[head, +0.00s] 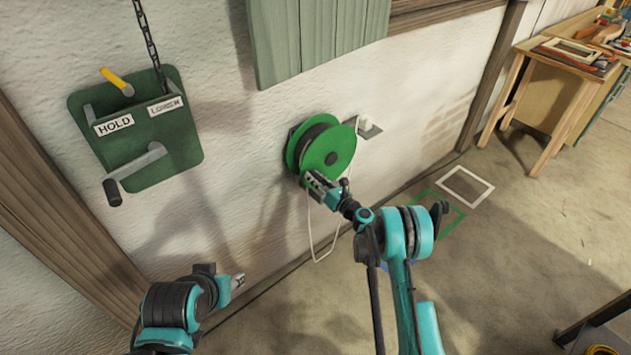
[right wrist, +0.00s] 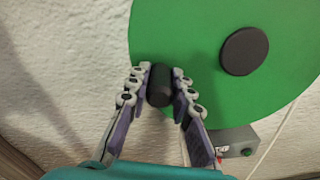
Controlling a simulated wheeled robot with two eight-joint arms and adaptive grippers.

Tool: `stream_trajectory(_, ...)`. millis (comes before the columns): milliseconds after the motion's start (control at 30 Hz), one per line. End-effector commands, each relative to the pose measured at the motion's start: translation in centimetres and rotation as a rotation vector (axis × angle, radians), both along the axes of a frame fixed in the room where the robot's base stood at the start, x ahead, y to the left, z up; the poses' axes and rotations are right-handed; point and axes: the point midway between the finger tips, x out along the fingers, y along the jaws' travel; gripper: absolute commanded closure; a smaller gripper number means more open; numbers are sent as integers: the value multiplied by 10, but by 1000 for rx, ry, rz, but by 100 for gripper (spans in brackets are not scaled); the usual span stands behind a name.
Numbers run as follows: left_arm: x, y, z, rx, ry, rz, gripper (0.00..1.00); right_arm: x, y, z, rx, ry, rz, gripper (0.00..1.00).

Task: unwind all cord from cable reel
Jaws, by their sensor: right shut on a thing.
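The green cable reel (head: 340,145) is mounted on the white wall, with dark windings visible between its flanges. A pale cord (head: 312,235) hangs below it in a long loop toward the floor. My right gripper (head: 313,180) is at the reel's lower edge. In the right wrist view its fingers are closed around a black knob (right wrist: 159,86) standing out from the green flange (right wrist: 190,40), below left of the dark hub (right wrist: 244,52). My left gripper (head: 238,281) is apart from the reel, low at the left; its finger opening is too small to judge.
A green wall box (head: 140,135) labelled HOLD, with a yellow lever and a crank, hangs at the left. Green (head: 440,212) and white (head: 466,187) outlines mark the floor at right. A workbench (head: 560,75) stands at upper right. The floor at centre right is clear.

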Motion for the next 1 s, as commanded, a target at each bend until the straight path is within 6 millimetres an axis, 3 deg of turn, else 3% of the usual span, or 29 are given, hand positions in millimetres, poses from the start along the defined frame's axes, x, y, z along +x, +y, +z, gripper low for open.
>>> stream_trajectory(500, 0, 0, 1, 0, 0, 0, 60, 2, -3, 36, 273, 198, 0, 100)
stream_trajectory(1000, 0, 0, 2, 0, 0, 0, 60, 3, -4, 42, 333, 242, 0, 100)
